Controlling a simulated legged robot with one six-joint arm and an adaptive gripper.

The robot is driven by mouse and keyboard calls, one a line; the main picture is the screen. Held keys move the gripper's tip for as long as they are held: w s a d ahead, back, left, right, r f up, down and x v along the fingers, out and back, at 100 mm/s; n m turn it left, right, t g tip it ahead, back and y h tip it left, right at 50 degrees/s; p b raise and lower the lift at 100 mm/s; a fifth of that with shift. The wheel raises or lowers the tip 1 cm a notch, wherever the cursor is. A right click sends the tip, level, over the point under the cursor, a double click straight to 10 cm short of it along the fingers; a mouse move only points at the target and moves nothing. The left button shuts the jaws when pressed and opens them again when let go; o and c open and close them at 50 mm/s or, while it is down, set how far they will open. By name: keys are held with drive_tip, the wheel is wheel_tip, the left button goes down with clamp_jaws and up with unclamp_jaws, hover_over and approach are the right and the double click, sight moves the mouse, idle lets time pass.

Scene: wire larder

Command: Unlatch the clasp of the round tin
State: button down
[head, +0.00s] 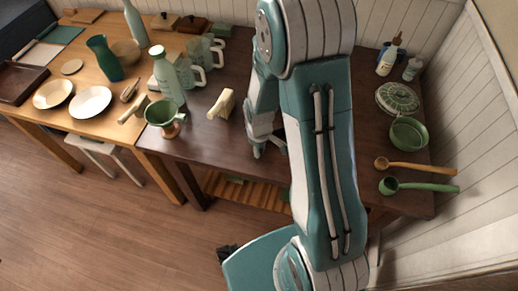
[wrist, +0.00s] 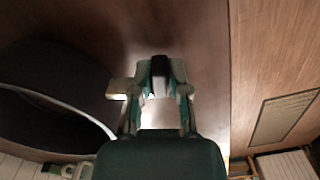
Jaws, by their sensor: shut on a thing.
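In the wrist view, a large dark round body (wrist: 50,88), which I take for the round tin, fills the left side, with a pale curved line across it. A small tan tab (wrist: 116,88) sticks out from its edge toward my gripper (wrist: 158,68). My gripper is shut at the tin's right side, its fingers close together on what seems to be the clasp; the fingers hide most of it. In the head view my gripper (head: 262,148) is low over the dark table's front part. The tin is not visible there, likely behind my arm.
The dark table (head: 185,140) carries a green funnel cup (head: 161,113), a tan block (head: 222,104) and glass mugs at left. A ribbed round lidded dish (head: 398,98), a green pan (head: 408,133) and two ladles (head: 415,187) are at right, near the wall.

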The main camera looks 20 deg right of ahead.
drive_tip(key=c, duration=0.6)
unclamp_jaws()
wheel_tip(320, 180, up, 12)
drive_tip(key=shift+w, duration=0.1)
drive_tip(key=s+a+r+m+t, duration=0.2)
drive_tip(key=s+r+m+t, duration=0.3)
drive_tip(key=s+r, duration=1)
wheel_tip(320, 180, up, 4)
drive_tip(key=shift+a+r+m+t, duration=0.2)
drive_tip(key=shift+m+t, duration=0.1)
drive_tip(key=shift+m, duration=0.8)
